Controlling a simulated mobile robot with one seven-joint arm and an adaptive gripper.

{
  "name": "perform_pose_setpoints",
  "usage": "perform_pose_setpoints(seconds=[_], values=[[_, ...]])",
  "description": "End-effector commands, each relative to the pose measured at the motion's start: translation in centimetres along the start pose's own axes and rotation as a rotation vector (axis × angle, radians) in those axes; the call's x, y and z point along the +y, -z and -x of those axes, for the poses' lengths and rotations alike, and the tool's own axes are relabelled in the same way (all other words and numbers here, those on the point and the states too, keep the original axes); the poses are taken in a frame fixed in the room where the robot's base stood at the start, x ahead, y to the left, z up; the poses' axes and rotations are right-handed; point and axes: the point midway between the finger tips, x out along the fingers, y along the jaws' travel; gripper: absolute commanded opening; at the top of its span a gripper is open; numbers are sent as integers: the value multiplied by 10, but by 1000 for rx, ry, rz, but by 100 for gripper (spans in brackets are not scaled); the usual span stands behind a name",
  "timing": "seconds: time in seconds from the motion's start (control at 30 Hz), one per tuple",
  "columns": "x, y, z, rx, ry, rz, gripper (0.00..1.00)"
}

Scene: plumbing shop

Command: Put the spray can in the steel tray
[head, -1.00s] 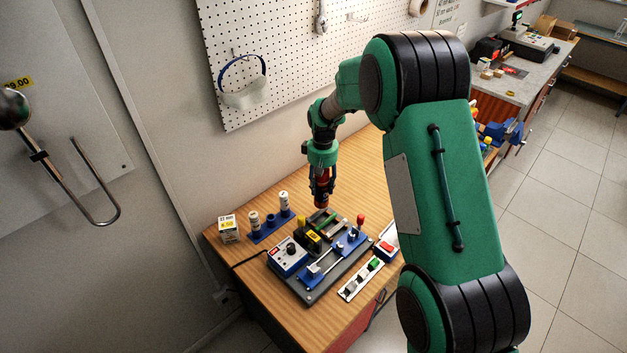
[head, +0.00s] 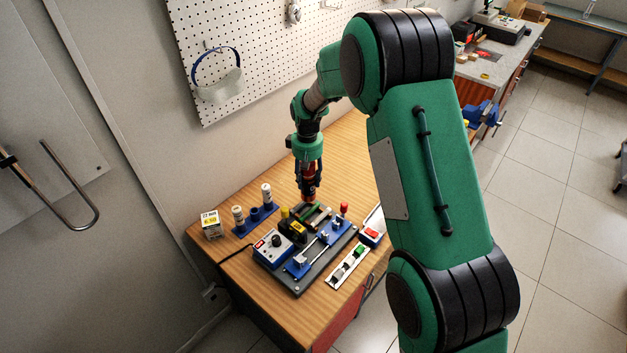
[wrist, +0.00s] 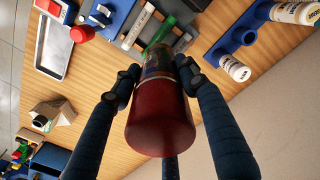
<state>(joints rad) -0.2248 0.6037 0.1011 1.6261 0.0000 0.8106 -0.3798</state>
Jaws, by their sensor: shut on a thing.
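The spray can (wrist: 160,115) is dark red with a darker, patterned part further along. My gripper (head: 309,190) is shut on it, with one finger on each side in the wrist view (wrist: 158,75). The steel tray (wrist: 58,62) is a shallow grey rectangle at the upper left of the wrist view. In the head view the tray (head: 376,217) is to the right of the fixture, partly hidden by my arm.
The clamping fixture (head: 300,278) has a red-knobbed lever (head: 344,208). A blue rack (head: 255,220) with white bottles and a small box (head: 211,225) stand to its left. A red switch (head: 371,235) sits by the tray. Bare wood lies behind the fixture.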

Motion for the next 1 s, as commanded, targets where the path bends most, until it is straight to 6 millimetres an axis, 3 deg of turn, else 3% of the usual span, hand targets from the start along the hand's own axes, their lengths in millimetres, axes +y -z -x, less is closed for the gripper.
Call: perform_pose_setpoints(seconds=[0.27, 0.47, 0.67, 1.0], values=[[4, -2, 0, 1, 0, -1, 8], [26, -15, 0, 0, 0, -4, 8], [72, -45, -1, 0, 0, -7, 8], [164, -123, -5, 0, 0, -10, 8]])
